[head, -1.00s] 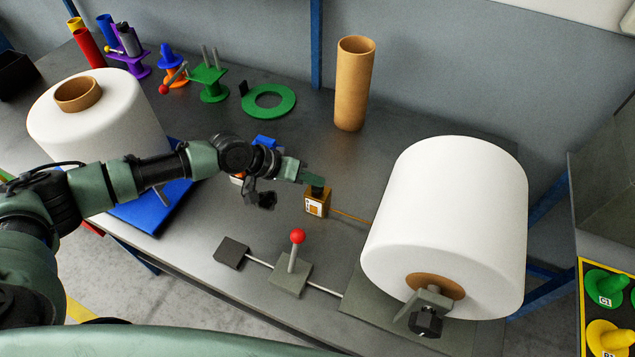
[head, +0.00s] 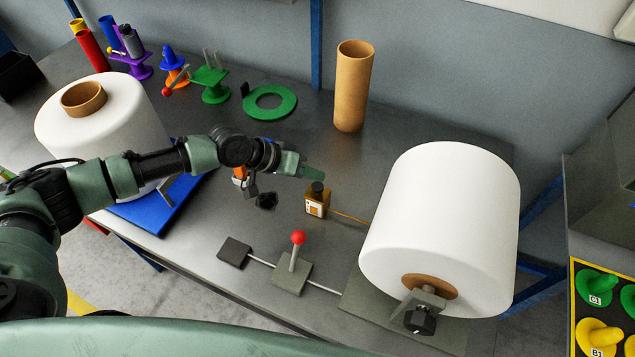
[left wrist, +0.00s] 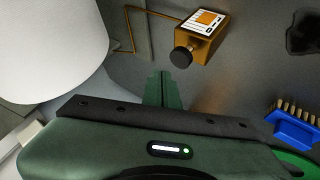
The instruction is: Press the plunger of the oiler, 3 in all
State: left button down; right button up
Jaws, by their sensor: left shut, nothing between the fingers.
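The oiler (head: 315,206) is a small amber box with a white-and-orange label and a dark round plunger (head: 318,188) on top. A thin brass tube runs from it toward the large white bobbin on the right. In the left wrist view the oiler (left wrist: 204,38) is at the top centre, with its plunger (left wrist: 181,57) toward the camera. My left gripper (head: 318,175) is shut and empty, just above and behind the plunger in the head view. In the left wrist view its fingertips (left wrist: 162,78) show below and left of the plunger, apart from it. My right gripper is not in view.
A white bobbin (head: 440,215) sits on a holder at the right. A red-knobbed lever (head: 296,255) stands in front of the oiler. A cardboard tube (head: 353,85), a green ring (head: 270,102) and another bobbin (head: 105,130) stand farther away. A blue brush (left wrist: 293,125) lies nearby.

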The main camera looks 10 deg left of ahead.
aim_at(313, 187)
pick_arm(q)
notch_tip(313, 187, up, 4)
jog(key=p, duration=0.3)
jog(key=shift+a, duration=0.1)
dwell(0.7)
